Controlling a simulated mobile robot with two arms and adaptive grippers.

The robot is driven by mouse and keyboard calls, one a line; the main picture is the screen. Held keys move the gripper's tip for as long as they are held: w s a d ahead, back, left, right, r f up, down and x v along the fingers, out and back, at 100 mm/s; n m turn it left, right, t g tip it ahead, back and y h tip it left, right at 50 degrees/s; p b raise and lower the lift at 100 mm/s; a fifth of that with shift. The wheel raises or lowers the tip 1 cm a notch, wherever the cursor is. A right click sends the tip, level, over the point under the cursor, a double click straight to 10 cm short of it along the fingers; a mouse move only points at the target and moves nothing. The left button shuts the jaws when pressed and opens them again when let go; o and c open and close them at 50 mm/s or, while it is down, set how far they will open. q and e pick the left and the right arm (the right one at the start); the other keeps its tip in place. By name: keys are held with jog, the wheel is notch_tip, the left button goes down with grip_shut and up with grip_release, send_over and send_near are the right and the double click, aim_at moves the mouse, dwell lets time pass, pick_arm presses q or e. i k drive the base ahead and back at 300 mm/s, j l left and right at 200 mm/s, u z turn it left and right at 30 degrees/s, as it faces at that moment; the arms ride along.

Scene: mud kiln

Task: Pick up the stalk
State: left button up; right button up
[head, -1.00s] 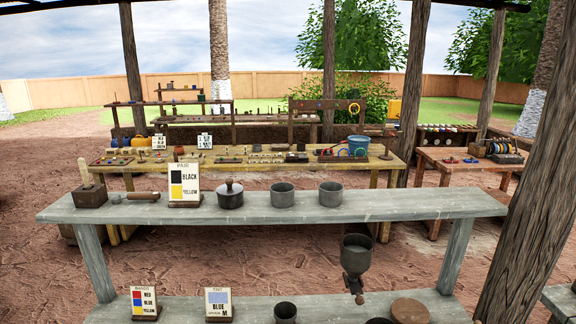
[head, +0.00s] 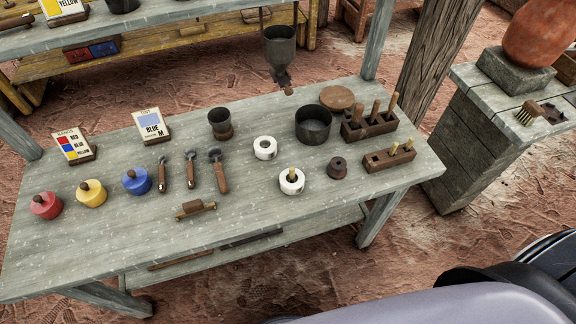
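I cannot tell for certain which thing is the stalk. Slim pale upright pegs stand in a dark wooden block (head: 369,124) at the right of the grey bench (head: 110,235). Shorter pegs stand in a lower wooden block (head: 389,158) in front of it. Another short pale peg (head: 291,175) stands in a white ring (head: 292,187). Three wooden-handled tools (head: 191,172) lie side by side mid-bench. Neither of my grippers is in view.
Red (head: 46,205), yellow (head: 91,193) and blue (head: 136,181) lidded pots stand at the left. A dark pan (head: 313,125), a cup (head: 221,123) and a hanging funnel (head: 280,48) are further back. A wooden post (head: 437,60) rises behind the bench. The bench's front left is bare.

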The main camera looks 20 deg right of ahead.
aim_at(395, 145)
jog(key=z, duration=0.95)
jog(key=k+l, duration=0.05)
